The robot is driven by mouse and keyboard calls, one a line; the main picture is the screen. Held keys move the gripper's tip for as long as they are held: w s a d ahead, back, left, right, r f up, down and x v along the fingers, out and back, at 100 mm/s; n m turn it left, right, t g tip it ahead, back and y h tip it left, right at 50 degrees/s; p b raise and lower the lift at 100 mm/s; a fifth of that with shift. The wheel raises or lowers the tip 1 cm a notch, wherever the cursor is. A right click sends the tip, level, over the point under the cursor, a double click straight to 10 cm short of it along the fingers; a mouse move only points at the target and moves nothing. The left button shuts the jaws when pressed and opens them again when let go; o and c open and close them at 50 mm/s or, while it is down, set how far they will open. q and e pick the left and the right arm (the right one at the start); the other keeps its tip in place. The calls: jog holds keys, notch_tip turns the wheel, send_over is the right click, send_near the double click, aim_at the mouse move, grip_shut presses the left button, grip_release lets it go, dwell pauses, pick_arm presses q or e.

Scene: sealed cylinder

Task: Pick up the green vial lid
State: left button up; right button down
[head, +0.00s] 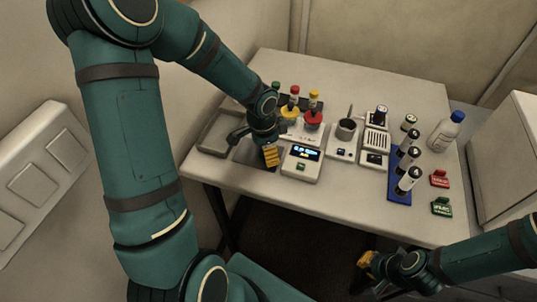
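A small green lid (276,86) shows at the back left of the table, partly hidden behind my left arm. It is beside a vial with a red lid (294,90) and one with a yellow lid (314,95). My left gripper (271,156) points down in front of these, over the table near the display device, with yellow fingertips; its finger gap is not clear. I see nothing clearly held in it. My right gripper (367,260) is low at the bottom right, off the table's front edge and far from the lid; its finger gap is also unclear.
A grey tray (213,132) lies at the table's left. A display device (301,163), a device with a dark cup (346,130), a blue rack (399,190) with dark-capped tubes and a white bottle (445,132) stand rightward. Red (440,179) and green (442,207) labelled pieces lie at right.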

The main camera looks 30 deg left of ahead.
pick_arm(q)
grip_shut()
jog(key=shift+r, duration=0.15)
notch_tip(320, 180, up, 9)
jog(key=shift+r+p, duration=0.1)
jog(key=shift+p, duration=1)
jog(key=shift+w+a+r, duration=0.1)
jog(key=shift+w+r, duration=0.15)
jog(key=shift+r, duration=0.05)
jog(key=w+a+r+p, duration=0.1)
jog(key=w+a+p, duration=0.1)
jog(key=w+a, duration=0.6)
jog(key=w, duration=0.4)
jog(key=shift+r, duration=0.35)
